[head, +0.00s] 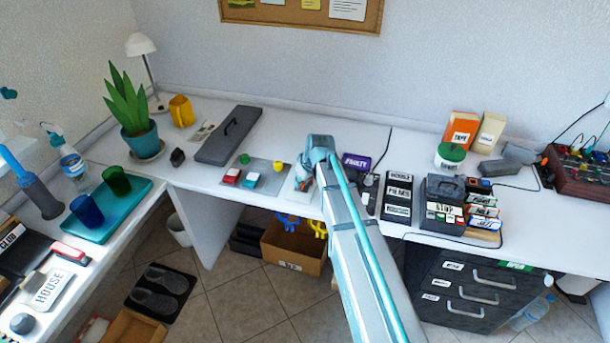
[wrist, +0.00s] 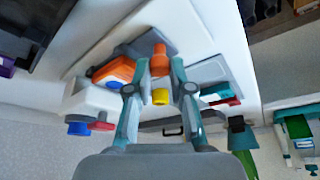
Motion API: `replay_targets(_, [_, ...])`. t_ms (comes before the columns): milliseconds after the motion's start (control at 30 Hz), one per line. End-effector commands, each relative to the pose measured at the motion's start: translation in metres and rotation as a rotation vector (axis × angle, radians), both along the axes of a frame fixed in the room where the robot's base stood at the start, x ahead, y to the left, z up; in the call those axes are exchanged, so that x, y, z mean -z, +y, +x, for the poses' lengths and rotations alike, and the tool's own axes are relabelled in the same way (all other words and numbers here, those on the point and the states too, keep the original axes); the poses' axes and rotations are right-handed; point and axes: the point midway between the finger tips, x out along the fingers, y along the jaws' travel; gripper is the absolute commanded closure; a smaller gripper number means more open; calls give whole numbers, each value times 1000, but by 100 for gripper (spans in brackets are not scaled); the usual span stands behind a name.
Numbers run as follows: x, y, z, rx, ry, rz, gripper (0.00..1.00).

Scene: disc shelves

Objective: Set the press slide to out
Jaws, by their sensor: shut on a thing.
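My gripper (wrist: 160,66) is over the back worktop, its two teal fingers closed around an orange rounded knob (wrist: 159,51) in the wrist view. The knob seems to belong to the press slide, on a pale grey and white device (wrist: 196,38). In the head view my arm reaches over the white device (head: 297,188) and hides most of it, including the knob. I cannot tell how far the slide is drawn. An orange and blue block (wrist: 115,71) lies beside the fingers. A yellow piece (wrist: 160,97) shows between them.
A grey mat (head: 262,164) with red, teal, green and yellow pieces lies left of my gripper. Black labelled boxes (head: 398,195) and a purple box (head: 356,161) stand to the right. An open cardboard box (head: 292,250) is below.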

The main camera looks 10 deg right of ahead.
Motion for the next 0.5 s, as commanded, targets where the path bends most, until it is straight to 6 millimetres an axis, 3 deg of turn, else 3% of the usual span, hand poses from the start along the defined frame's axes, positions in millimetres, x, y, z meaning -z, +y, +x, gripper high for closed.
replay_targets(33, [1, 7, -17, -2, 0, 0, 100])
replay_targets(133, [0, 14, -33, -2, 0, -1, 100])
replay_targets(467, [0, 19, -39, -1, 5, 2, 100])
replay_targets(500, [0, 19, -39, -1, 5, 3, 75])
